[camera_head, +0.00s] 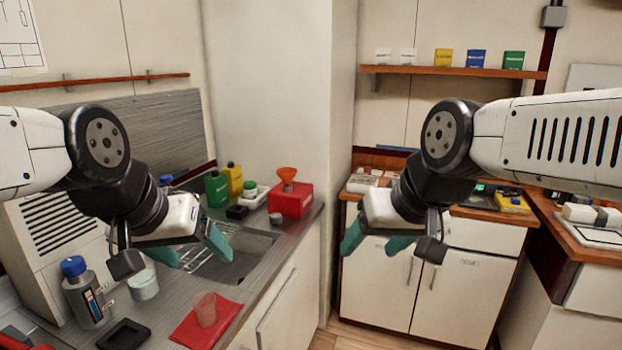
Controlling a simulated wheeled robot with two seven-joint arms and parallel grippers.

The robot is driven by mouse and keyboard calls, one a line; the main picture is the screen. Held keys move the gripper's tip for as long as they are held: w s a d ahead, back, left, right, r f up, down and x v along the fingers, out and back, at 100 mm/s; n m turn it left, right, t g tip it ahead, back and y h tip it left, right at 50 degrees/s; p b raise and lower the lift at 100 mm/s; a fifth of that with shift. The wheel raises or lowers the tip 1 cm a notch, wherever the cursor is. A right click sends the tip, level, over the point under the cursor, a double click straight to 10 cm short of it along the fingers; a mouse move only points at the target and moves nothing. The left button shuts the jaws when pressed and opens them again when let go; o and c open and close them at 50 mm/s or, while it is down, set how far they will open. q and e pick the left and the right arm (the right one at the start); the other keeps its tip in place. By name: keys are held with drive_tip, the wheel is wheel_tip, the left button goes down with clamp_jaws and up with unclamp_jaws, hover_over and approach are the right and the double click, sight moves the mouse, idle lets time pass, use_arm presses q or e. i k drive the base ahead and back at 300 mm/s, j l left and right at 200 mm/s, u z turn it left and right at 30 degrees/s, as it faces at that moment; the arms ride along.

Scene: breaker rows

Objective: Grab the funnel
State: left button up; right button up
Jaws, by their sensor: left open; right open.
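An orange funnel (287,175) stands on top of a red box (291,201) at the far end of the left counter. My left gripper (200,257) has teal fingers spread apart and is empty. It hangs over the sink area, left of the funnel and nearer to me. My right gripper (370,247) also has its teal fingers apart and is empty. It is in front of the white cabinet, to the right of the funnel. Neither gripper touches the funnel.
Green (216,188) and yellow (234,179) bottles stand left of the red box. A small grey lidded jar (275,219) sits in front of it. A blue-capped bottle (86,293) and a translucent cup (205,309) on a red mat (183,332) are nearer. The counter (251,305) ends at its right edge.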

sight(287, 181)
drive_tip(key=i+l+u, duration=0.1)
drive_tip(key=u, duration=0.6)
drive_tip(key=i+l+u, duration=0.25)
drive_tip(key=l, duration=0.15)
drive_tip(key=l+u, duration=0.25)
drive_tip(key=i+l+u, duration=0.2)
drive_tip(key=l, duration=0.35)
drive_tip(key=i+l, duration=0.1)
drive_tip(key=l, duration=0.55)
drive_tip(key=i+l+u, duration=0.1)
drive_tip(key=l, duration=0.6)
